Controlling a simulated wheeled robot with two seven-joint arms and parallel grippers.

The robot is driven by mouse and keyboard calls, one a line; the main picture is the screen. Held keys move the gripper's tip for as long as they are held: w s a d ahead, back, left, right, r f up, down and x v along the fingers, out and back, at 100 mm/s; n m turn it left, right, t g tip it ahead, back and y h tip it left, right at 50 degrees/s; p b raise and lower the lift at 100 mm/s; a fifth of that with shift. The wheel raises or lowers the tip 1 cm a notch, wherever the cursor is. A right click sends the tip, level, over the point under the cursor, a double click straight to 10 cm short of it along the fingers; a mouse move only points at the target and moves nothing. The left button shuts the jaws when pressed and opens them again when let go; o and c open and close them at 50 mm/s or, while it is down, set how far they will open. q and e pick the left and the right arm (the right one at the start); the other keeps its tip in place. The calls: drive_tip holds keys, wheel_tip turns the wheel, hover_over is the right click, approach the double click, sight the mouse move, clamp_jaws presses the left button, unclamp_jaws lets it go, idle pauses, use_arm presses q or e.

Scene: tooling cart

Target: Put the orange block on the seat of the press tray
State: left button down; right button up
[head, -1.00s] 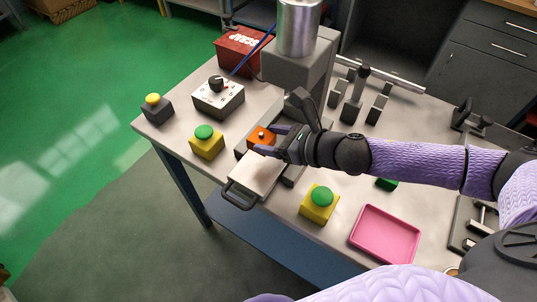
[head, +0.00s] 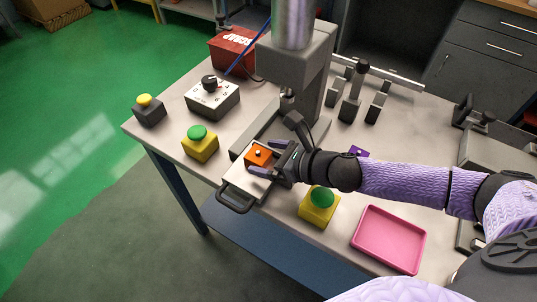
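The orange block (head: 258,154) sits on the pale press tray (head: 244,184), which sticks out in front of the press with its dark handle toward the front edge. My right gripper (head: 261,157) reaches in from the right, low over the tray. Its fingers are spread, one on the far side and one on the near side of the block. They look slightly apart from it. The seat under the block is hidden, so I cannot tell how squarely it lies there. My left gripper is out of view.
The grey press (head: 300,60) rises behind the tray. Yellow boxes with green buttons stand left (head: 200,143) and right (head: 318,207) of it. A pink tray (head: 389,240) lies at the front right. A control box (head: 212,98) and red scrap bin (head: 232,50) stand behind left.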

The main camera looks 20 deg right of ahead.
drive_tip(key=shift+r, duration=0.2)
drive_tip(key=p+v, duration=0.2)
drive_tip(key=v, duration=0.9)
drive_tip(key=shift+s+d+r+p, duration=0.15)
drive_tip(key=shift+s+p, duration=0.15)
drive_tip(key=shift+p, duration=0.05)
drive_tip(key=shift+s+d, duration=0.1)
idle(0.7)
